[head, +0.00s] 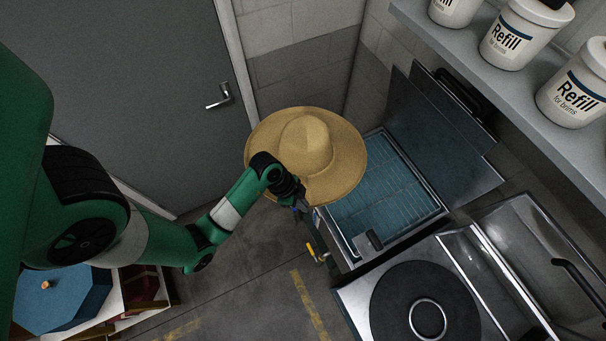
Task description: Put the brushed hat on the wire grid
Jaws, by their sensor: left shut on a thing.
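A wide-brimmed straw-coloured hat (337,141) is held up in the air, crown facing the camera. My left gripper (299,207) is shut on the near edge of its brim; the fingertips are partly hidden by the wrist. The wire grid (388,196) lies inside an open metal basin, over a blue-tinted surface. The hat is just left of the basin, and its brim overlaps the basin's left edge in the picture. My right gripper is not in view.
The basin's dark lid (440,125) stands open behind it. A press with a round dark plate (425,305) is at the lower right. A shelf (480,60) with white refill tubs (513,35) overhangs the upper right. A blue octagonal box (62,300) sits lower left.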

